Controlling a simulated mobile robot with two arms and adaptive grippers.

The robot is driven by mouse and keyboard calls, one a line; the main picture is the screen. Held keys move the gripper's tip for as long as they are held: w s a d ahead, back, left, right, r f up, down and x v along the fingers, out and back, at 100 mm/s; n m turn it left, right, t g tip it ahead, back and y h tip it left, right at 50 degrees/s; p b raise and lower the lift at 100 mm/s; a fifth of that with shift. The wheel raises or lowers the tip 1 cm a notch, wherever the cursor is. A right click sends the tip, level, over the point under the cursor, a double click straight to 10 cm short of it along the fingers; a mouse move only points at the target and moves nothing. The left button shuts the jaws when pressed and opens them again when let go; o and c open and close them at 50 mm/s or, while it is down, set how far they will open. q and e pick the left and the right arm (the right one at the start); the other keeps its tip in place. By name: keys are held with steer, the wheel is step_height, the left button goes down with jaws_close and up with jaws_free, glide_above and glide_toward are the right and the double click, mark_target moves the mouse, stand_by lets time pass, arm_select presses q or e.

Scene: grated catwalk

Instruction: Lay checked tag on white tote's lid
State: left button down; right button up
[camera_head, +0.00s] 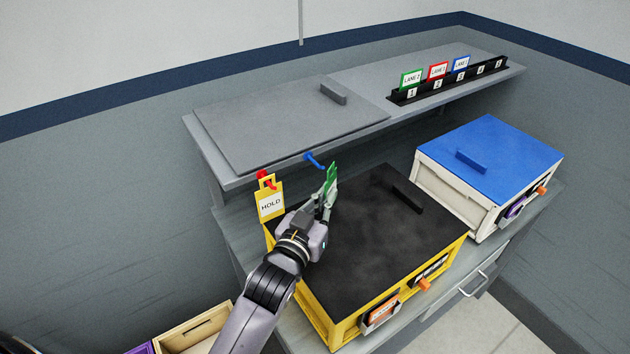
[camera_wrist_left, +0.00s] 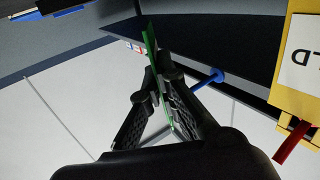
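A green tag (camera_head: 331,180) stands nearly edge-on in my left gripper (camera_head: 326,198), above the back of the yellow tote's black lid. In the left wrist view the same green tag (camera_wrist_left: 150,48) sits between the closed fingertips (camera_wrist_left: 158,85); its printed face is turned away, so I cannot read a check mark. The white tote (camera_head: 455,187) stands to the right with a flat blue lid (camera_head: 510,160). That lid has a raised blue handle and nothing lying on it. My right gripper is not in view.
The yellow tote (camera_head: 455,252) has a black lid (camera_head: 375,245). A blue hook (camera_head: 314,159) on the shelf edge is empty. A yellow HOLD tag (camera_head: 270,204) hangs from a red hook (camera_head: 264,176). A black rack (camera_head: 450,83) on the shelf (camera_head: 400,65) holds lane cards.

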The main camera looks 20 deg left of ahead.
arm_select(q)
steer(key=shift+s+d, duration=0.65)
steer(key=shift+d, duration=0.2)
steer(key=shift+s+d, duration=0.1)
stand_by(0.5)
